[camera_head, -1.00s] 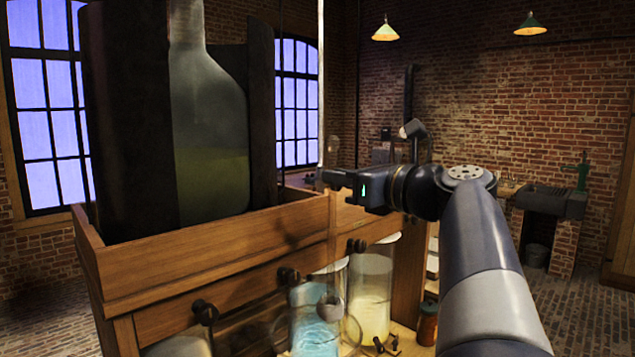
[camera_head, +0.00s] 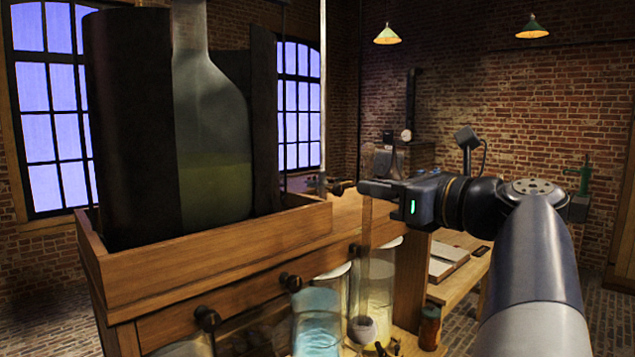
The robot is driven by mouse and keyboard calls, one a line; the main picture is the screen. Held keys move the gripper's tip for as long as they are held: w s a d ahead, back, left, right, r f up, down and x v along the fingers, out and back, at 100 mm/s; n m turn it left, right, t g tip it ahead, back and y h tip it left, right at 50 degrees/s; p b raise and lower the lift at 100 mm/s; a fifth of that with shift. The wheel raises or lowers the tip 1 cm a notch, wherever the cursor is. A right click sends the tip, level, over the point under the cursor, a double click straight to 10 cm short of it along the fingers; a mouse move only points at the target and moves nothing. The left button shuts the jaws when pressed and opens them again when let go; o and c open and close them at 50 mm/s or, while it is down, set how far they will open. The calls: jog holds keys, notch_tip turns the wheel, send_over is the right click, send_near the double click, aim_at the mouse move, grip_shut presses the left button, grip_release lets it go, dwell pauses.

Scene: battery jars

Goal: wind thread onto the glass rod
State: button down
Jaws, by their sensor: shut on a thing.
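My gripper (camera_head: 366,187) is shut on an upright, translucent brownish rod that looks like the glass rod (camera_head: 365,225). The rod's top rises above the jaws. I cannot make out any thread on the rod or elsewhere.
A large glass bottle (camera_head: 212,140) stands between dark panels in the wooden box (camera_head: 200,262). A thin upright pole (camera_head: 322,90) stands at the box's right end. Below are a blue jar (camera_head: 317,322) and a yellowish jar (camera_head: 380,290). A bench with an open book (camera_head: 449,257) lies to the right.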

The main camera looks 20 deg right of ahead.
jog(key=p+v, duration=0.5)
jog(key=v, duration=1.3)
jog(key=shift+p, duration=0.3)
